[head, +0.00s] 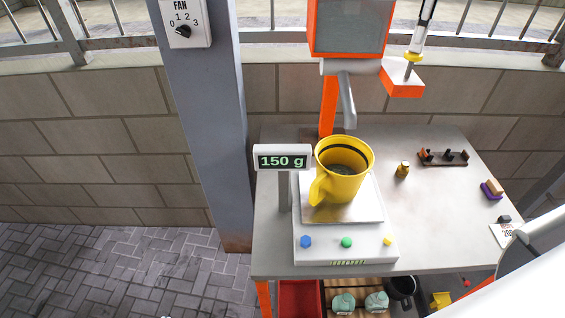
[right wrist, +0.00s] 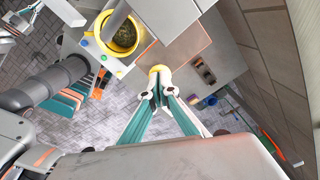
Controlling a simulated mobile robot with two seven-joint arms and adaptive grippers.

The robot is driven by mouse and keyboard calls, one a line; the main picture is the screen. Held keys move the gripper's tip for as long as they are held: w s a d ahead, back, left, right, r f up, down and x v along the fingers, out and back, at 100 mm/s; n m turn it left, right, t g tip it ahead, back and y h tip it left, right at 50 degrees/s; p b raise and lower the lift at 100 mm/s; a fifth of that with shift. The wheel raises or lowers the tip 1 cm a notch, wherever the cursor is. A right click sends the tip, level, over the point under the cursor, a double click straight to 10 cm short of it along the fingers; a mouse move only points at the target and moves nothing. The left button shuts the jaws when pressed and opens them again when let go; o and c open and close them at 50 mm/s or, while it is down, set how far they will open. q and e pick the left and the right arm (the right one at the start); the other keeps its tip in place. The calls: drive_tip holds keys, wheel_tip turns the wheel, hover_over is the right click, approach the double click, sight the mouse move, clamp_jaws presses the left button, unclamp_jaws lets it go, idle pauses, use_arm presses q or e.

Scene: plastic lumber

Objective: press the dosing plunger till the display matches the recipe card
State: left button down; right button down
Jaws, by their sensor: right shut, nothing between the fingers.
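The dosing plunger's yellow knob (head: 413,57) stands on a short grey stem above an orange-and-white block at the upper right of the head view. My right gripper (head: 418,46) is shut and empty, pointing down with its fingertips at the knob. The right wrist view shows the knob (right wrist: 158,70) just past the fingertips; I cannot tell whether they touch. The display (head: 282,161) reads 150 g. A yellow mug (head: 345,160) stands upright on the scale, under the dispenser's grey spout (head: 347,100). The recipe card (head: 503,234) is partly hidden and unreadable. My left gripper is out of view.
The dispenser's orange-framed hopper (head: 350,25) stands behind the mug. A small brown bottle (head: 402,170), a dark rack (head: 442,157) and a purple-and-orange block (head: 492,189) lie on the table's right side. A grey pillar (head: 210,120) rises at left.

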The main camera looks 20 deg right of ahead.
drive_tip(key=shift+f+b, duration=0.3)
drive_tip(key=shift+f, duration=0.75)
drive_tip(key=shift+r, duration=0.1)
drive_tip(key=shift+r+p, duration=1.1)
drive_tip(key=shift+r, duration=1.65)
idle(0.6)
